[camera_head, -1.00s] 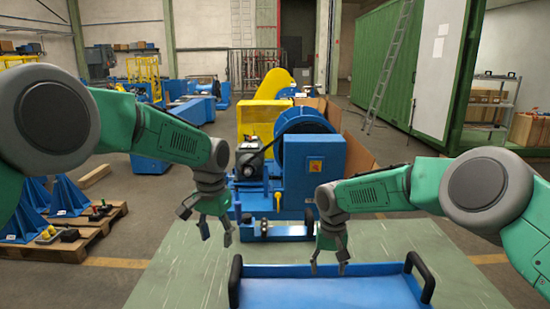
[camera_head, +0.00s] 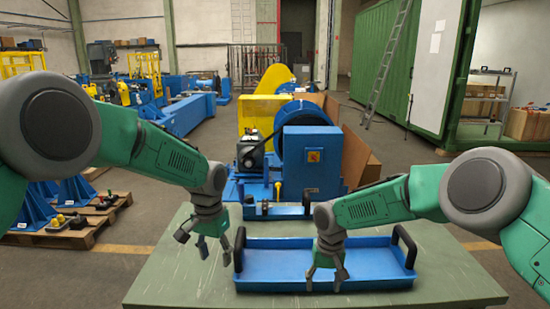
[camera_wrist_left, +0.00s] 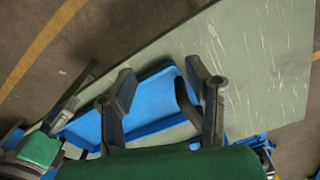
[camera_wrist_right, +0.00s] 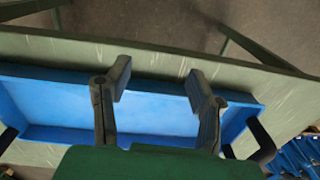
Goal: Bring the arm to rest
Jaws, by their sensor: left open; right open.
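The blue tray (camera_head: 285,268) with two black handles lies empty on the green table (camera_head: 180,285). My left gripper (camera_head: 216,250) is open and empty beside the tray's left handle (camera_head: 239,249). In the left wrist view, the open fingers (camera_wrist_left: 160,72) appear over part of the tray (camera_wrist_left: 148,98). I cannot tell the height of either gripper above the tray.
A low blue fixture (camera_head: 290,212) stands on the table behind the tray. Beyond it is a blue machine (camera_head: 313,160) with a yellow guard. Pallets (camera_head: 55,235) with blue brackets stand on the floor at left. The table's front left is clear.

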